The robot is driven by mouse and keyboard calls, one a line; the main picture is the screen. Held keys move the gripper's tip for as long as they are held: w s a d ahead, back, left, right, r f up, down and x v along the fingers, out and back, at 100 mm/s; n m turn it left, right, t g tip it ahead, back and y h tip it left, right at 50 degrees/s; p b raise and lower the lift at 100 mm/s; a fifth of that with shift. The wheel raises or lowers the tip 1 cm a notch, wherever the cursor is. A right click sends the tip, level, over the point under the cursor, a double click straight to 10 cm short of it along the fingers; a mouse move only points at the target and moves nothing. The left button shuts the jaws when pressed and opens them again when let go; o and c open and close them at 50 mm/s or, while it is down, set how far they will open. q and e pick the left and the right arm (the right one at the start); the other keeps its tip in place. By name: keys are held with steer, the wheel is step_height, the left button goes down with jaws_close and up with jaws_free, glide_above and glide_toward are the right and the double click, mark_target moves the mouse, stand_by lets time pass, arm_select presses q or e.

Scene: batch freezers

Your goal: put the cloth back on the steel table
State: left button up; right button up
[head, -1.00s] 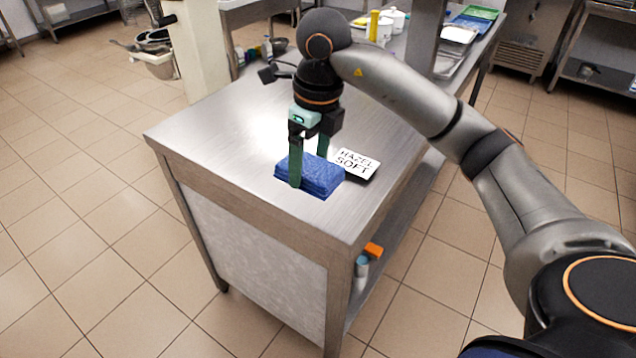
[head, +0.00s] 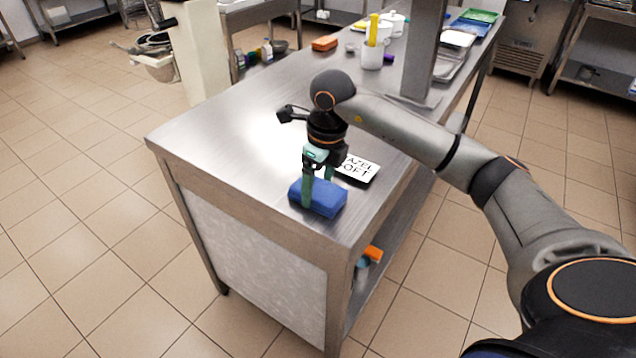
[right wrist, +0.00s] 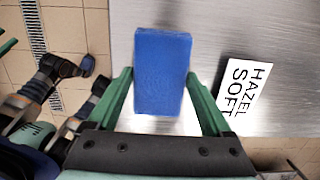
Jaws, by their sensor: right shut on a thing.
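The blue folded cloth (head: 324,202) is at the near end of the steel table (head: 238,124), close to the front edge, and looks to rest on the top. My right gripper (head: 318,190) reaches down over it, with a green finger on each side. In the right wrist view the cloth (right wrist: 161,72) lies between the two fingers (right wrist: 162,100) as a blue block. The right gripper is shut on the cloth. Green and dark parts at the left edge of the wrist view look like my left gripper (right wrist: 25,135); its fingers are not clear.
A white sign reading HAZEL SOFT (head: 358,168) lies just beyond the cloth. An orange block (head: 325,43), a white container (head: 372,57) and a steel post (head: 424,50) are farther back. The table top left of the gripper is clear.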

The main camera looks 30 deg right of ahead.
steer(key=shift+f, duration=0.2)
steer(key=o, duration=1.1)
steer(key=shift+r, duration=0.15)
